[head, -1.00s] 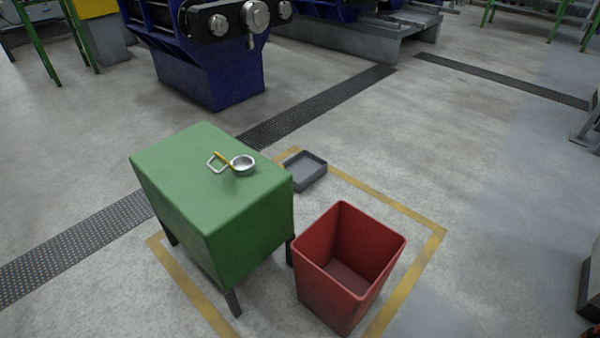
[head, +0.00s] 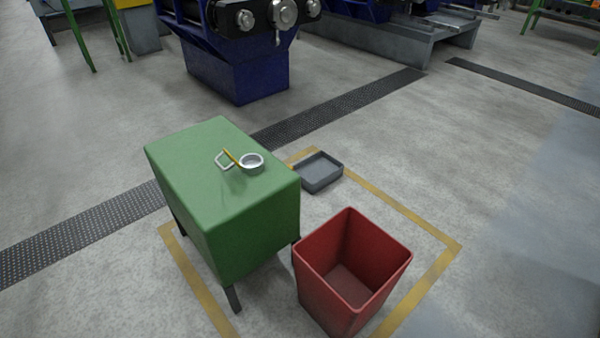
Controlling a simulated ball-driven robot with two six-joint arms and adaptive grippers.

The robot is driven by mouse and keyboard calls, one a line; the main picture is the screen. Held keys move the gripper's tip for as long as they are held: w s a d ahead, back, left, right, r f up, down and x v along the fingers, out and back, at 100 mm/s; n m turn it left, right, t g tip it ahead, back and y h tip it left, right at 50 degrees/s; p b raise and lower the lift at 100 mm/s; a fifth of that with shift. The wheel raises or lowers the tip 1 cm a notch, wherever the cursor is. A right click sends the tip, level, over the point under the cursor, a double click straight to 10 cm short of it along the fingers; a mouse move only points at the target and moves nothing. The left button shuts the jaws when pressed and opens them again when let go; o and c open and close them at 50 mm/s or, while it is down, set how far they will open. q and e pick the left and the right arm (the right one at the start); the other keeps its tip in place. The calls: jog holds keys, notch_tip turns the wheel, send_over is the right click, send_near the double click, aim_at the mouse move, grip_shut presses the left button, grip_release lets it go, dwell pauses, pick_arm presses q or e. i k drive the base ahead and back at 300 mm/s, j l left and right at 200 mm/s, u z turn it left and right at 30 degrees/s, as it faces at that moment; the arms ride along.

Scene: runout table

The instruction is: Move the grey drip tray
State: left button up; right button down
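The grey drip tray (head: 321,181) is a shallow rectangular tray lying on the floor in the head view. It sits just behind the right side of the green table, inside the yellow-marked area near its back corner. It looks empty. Neither of my grippers shows in the head view.
The green table (head: 215,210) bears a small metal cup (head: 251,161), a wire-like loop (head: 223,161) and a yellow stick. A red open bin (head: 322,270) stands in front of the tray. Blue machinery (head: 240,78) is behind. Floor to the right is open.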

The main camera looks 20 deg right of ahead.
aim_at(318, 171)
jog(key=i+l+u, duration=0.1)
jog(key=l+u, duration=0.15)
jog(key=l, duration=0.4)
jog(key=l+u, duration=0.3)
jog(key=l, duration=0.35)
jog(key=l+u, duration=0.25)
jog(key=l, duration=0.4)
jog(key=l+u, duration=0.3)
jog(key=l, duration=0.35)
jog(key=k+l+u, duration=0.25)
jog(key=l, duration=0.35)
jog(key=i+l+u, duration=0.15)
jog(key=l+u, duration=0.15)
jog(key=l, duration=0.35)
jog(key=l+u, duration=0.3)
jog(key=l, duration=0.3)
jog(key=l+u, duration=0.3)
jog(key=l, duration=0.4)
jog(key=l+u, duration=0.25)
jog(key=l, duration=0.4)
jog(key=k+l+u, duration=0.3)
jog(key=l, duration=0.35)
jog(key=i+l+u, duration=0.15)
jog(key=l+u, duration=0.3)
jog(key=l, duration=0.65)
jog(key=l+u, duration=0.45)
jog(key=l, duration=0.6)
